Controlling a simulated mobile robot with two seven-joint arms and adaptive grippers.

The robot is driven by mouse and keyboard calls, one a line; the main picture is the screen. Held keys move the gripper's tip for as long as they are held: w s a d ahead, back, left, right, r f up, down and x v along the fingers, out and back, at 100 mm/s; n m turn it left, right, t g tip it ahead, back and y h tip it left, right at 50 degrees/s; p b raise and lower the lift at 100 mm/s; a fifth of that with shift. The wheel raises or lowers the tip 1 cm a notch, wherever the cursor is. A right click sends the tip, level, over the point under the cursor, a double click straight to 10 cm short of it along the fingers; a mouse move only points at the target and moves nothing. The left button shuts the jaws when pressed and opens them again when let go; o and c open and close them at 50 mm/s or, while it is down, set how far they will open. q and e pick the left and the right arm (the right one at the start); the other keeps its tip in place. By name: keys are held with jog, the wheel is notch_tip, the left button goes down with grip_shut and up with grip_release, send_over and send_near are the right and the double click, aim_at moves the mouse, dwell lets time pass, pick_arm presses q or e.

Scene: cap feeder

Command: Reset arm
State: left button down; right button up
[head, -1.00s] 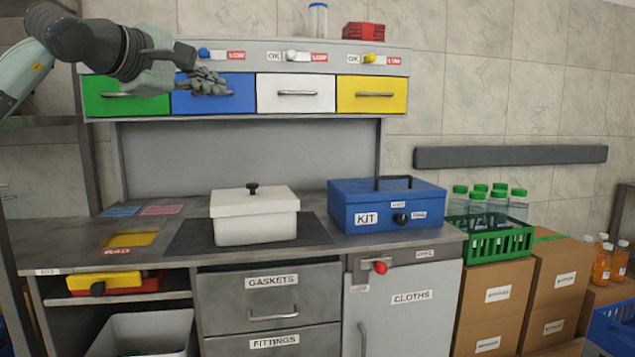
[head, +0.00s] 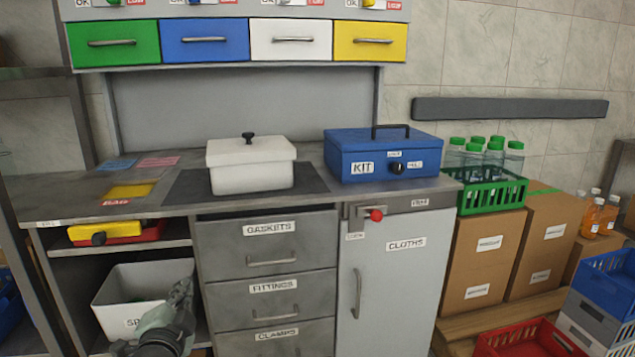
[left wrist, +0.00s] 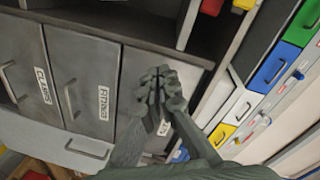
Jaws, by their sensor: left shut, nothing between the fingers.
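My left gripper (head: 180,298) shows low in the head view, in front of the white bin (head: 125,300) and left of the fittings drawer (head: 272,299). It also shows in the left wrist view (left wrist: 158,78), where its fingers are together with nothing between them. It covers part of the label on the bin and, in the left wrist view, part of a drawer front. My right gripper is in neither view.
The workbench holds a white lidded box (head: 250,167) and a blue kit box (head: 382,155). Coloured drawers (head: 205,41) hang above. A green crate of bottles (head: 492,191) stands on cartons at the right. A red crate (head: 530,340) is low at the right.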

pick_arm(q)
jog(key=s+a+f+n+g, duration=0.1)
jog(key=s+f+n+g, duration=0.15)
jog(key=s+f, duration=0.5)
jog(key=s+a+f+n+g, duration=0.15)
jog(key=s+f+g, duration=0.25)
jog(key=f, duration=0.6)
jog(key=s+d+f+n+g, duration=0.1)
jog(key=s+f+n+g, duration=0.1)
jog(key=s+f, duration=0.4)
jog(key=s+d+f+n+g+h, duration=0.1)
jog(key=s+f+n+g, duration=0.2)
jog(key=s, duration=1.1)
notch_tip(320, 180, down, 4)
jog(key=shift+f+g, duration=0.1)
jog(key=shift+g, duration=0.85)
jog(key=shift+s+d, duration=0.1)
